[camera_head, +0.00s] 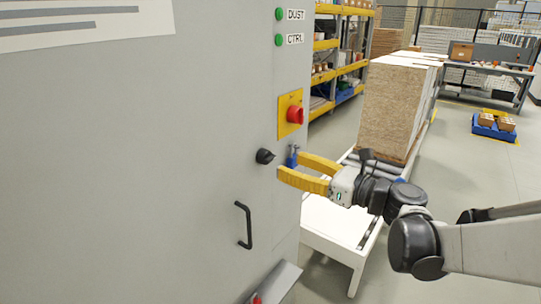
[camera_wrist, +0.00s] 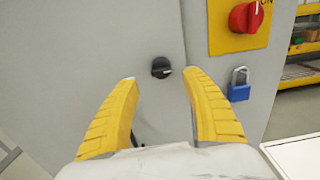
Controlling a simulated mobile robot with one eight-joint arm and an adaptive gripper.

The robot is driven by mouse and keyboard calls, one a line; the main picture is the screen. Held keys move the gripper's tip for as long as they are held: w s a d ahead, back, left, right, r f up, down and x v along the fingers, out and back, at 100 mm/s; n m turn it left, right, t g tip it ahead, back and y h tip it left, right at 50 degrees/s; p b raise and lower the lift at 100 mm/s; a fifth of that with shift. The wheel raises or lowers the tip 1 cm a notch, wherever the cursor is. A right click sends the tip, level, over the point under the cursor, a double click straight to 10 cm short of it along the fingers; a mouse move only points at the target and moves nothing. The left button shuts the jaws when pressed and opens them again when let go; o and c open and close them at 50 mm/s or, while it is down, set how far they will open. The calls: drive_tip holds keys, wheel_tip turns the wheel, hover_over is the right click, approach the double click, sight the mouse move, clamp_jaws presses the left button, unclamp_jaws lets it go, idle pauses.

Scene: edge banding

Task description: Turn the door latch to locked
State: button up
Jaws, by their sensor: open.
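The door latch is a black round knob (camera_head: 265,156) on the grey cabinet door (camera_head: 130,170). In the wrist view the knob (camera_wrist: 161,67) sits ahead of the fingertips and between them, with a pale mark on its right-pointing grip. My gripper (camera_head: 289,166) has yellow fingers, spread apart and empty, just right of the knob in the head view. In the wrist view my gripper (camera_wrist: 160,75) shows both fingers clear of the knob. I see no contact with it.
A red rotary switch (camera_head: 295,115) on a yellow plate is above right of the knob. A blue padlock (camera_wrist: 239,85) hangs beside the right finger. A black door handle (camera_head: 243,224) is below. A stack of boards (camera_head: 390,110) stands behind my arm.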

sight(272, 158)
drive_tip(key=b+x, duration=0.1)
drive_tip(key=x, duration=0.6)
drive_tip(key=shift+w+a, duration=0.2)
drive_tip(key=shift+w, duration=0.05)
drive_tip(key=c, duration=1.2)
